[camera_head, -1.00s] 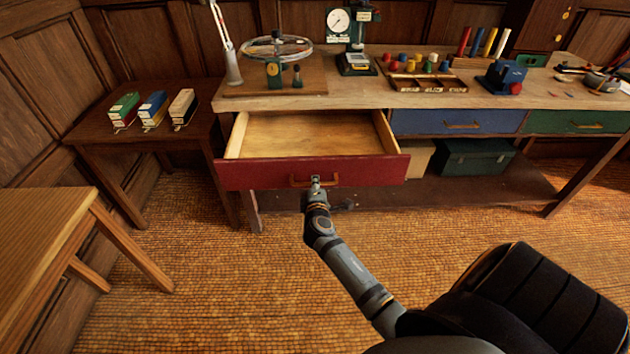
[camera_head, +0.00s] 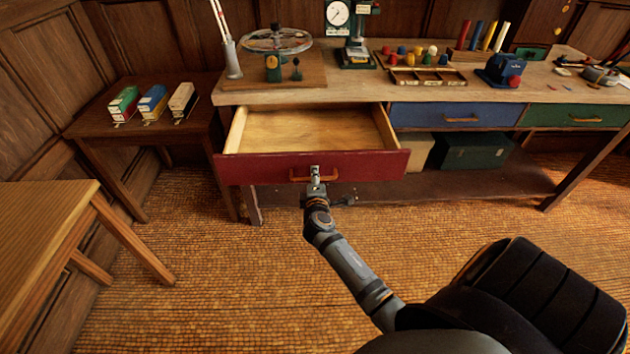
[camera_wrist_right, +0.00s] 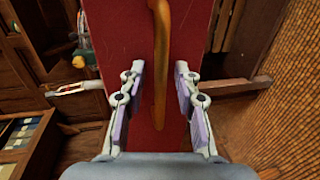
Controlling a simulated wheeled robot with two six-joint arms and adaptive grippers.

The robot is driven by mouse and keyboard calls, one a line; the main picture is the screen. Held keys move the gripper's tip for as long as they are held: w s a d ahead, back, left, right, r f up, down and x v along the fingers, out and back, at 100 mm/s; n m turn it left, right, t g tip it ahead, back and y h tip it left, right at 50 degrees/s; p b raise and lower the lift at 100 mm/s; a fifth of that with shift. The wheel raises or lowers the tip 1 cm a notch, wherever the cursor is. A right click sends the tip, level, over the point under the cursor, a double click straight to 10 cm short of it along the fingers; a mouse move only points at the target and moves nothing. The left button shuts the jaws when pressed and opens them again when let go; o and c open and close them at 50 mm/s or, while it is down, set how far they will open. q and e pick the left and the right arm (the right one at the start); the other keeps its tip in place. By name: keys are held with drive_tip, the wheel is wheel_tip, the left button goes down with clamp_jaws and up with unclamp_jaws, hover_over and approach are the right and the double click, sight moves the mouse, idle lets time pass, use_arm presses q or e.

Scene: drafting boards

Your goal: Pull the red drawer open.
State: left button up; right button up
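The red drawer (camera_head: 250,169) stands pulled well out under the left end of the workbench, and its bare wooden inside (camera_head: 310,130) shows empty. Its brass-coloured handle (camera_head: 300,179) is on the middle of the red front. My right gripper (camera_head: 315,173) is at the handle. In the right wrist view the handle (camera_wrist_right: 160,60) runs upright between the two pads of my right gripper (camera_wrist_right: 161,92), with a gap on each side. The fingers are apart and the red front (camera_wrist_right: 118,40) lies behind them. My left gripper is not in view.
A blue drawer (camera_head: 420,116) and a green drawer (camera_head: 560,116) are shut to the right. A side table (camera_head: 90,115) with small model wagons stands left. A wooden table corner (camera_head: 45,215) is at front left. Boxes (camera_head: 475,152) sit on the lower shelf. The floor (camera_head: 220,270) is clear.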

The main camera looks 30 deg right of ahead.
drive_tip(key=v, duration=1.2)
drive_tip(key=shift+d+f, duration=0.1)
drive_tip(key=s+a+f+m+g+y+p, duration=0.15)
drive_tip(key=s+f, duration=0.25)
drive_tip(key=f, duration=0.5)
drive_tip(key=s+a+f+m+g+y+p, duration=0.1)
drive_tip(key=s+a+f+g+y+p, duration=0.15)
drive_tip(key=f, duration=0.65)
drive_tip(key=s+a+f+m+g+y+p, duration=0.15)
drive_tip(key=s+f, duration=0.25)
drive_tip(key=f, duration=0.5)
drive_tip(key=s+d+f+m+g+y+p, duration=0.1)
drive_tip(key=s+f+m+g, duration=0.2)
drive_tip(key=s, duration=1)
drive_tip(key=s+d+f+m+g+y+p, duration=0.1)
drive_tip(key=s+d+f+m+g+p, duration=0.1)
drive_tip(key=s+f, duration=0.7)
drive_tip(key=s+m+g, duration=0.1)
drive_tip(key=s+m, duration=0.1)
drive_tip(key=s, duration=0.3)
drive_tip(key=shift+d+f+m, duration=0.3)
drive_tip(key=shift+f, duration=0.1)
